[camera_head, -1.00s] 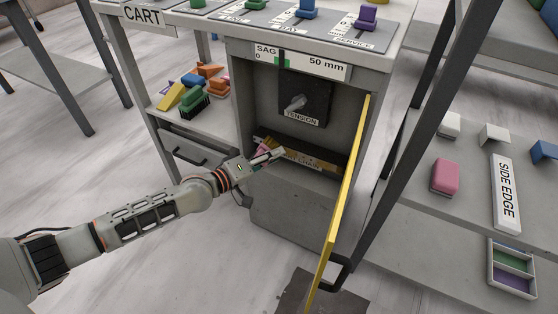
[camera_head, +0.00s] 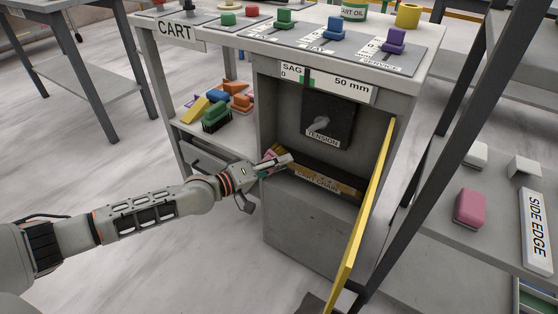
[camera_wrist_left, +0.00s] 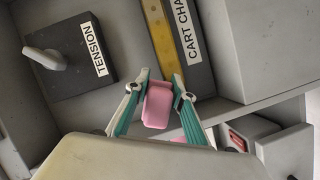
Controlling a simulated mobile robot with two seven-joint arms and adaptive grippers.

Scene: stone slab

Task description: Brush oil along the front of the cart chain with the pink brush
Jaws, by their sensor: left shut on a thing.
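The pink brush (camera_wrist_left: 158,104) is between the fingers of my left gripper (camera_wrist_left: 160,84), which is shut on it. In the head view, my left gripper (camera_head: 277,164) reaches into the cart's open compartment, at the left end of the cart chain. Only a bit of the pink brush (camera_head: 268,154) shows there. The cart chain (camera_head: 347,188) is a yellow strip behind a "CART CHAIN" label; it also shows in the wrist view (camera_wrist_left: 160,32), just beyond the fingertips. I cannot tell whether the bristles touch it. My right gripper is not in view.
The yellow door (camera_head: 363,225) stands open at the compartment's right. The tension knob (camera_head: 320,125) sits above the chain. Several brushes and blocks lie on the cart's left shelf (camera_head: 185,133). A cart oil pot (camera_head: 354,11) stands on top. A pink block (camera_head: 470,208) lies on the right shelf.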

